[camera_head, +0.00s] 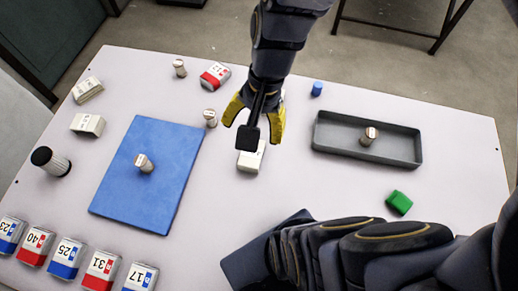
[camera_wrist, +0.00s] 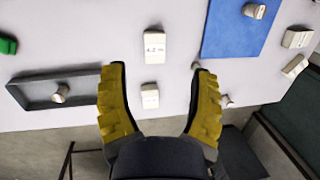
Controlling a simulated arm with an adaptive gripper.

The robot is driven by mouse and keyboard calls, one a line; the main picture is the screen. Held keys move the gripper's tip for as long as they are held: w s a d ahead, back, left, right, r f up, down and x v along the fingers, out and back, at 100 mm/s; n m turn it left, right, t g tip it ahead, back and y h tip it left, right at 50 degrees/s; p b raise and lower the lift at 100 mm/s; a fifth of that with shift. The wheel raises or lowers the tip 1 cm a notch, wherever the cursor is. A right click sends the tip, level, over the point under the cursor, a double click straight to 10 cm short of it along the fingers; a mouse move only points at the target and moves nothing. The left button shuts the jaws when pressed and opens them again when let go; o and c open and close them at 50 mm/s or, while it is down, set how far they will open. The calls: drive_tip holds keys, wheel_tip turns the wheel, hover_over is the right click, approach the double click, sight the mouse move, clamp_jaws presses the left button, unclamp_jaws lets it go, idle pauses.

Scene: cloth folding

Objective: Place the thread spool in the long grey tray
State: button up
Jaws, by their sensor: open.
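The long grey tray (camera_head: 335,132) lies right of my gripper, with a thread spool (camera_head: 370,136) standing in it. In the wrist view the tray (camera_wrist: 84,90) is at the left, with that spool (camera_wrist: 60,93) inside. Another spool (camera_head: 144,163) stands on the blue mat. More spools stand on the table, one (camera_head: 211,118) just left of my gripper and one (camera_head: 180,68) near the far edge. My gripper (camera_head: 253,125) is open over the middle of the table, near a white box (camera_head: 250,160). In the wrist view nothing shows between its fingers (camera_wrist: 160,100) except boxes on the table.
A blue mat (camera_head: 170,190) lies at the left. The table right of the tray is clear.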

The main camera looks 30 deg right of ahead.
drive_tip(key=s+a+r+n+g+h, duration=0.2)
drive_tip(key=s+a+r+n, duration=0.1)
drive_tip(key=s+n, duration=0.5)
drive_tip(key=shift+a+r+n, duration=0.15)
drive_tip(key=shift+r+n, duration=0.1)
drive_tip(key=shift+n, duration=0.75)
drive_tip(key=shift+w, duration=0.1)
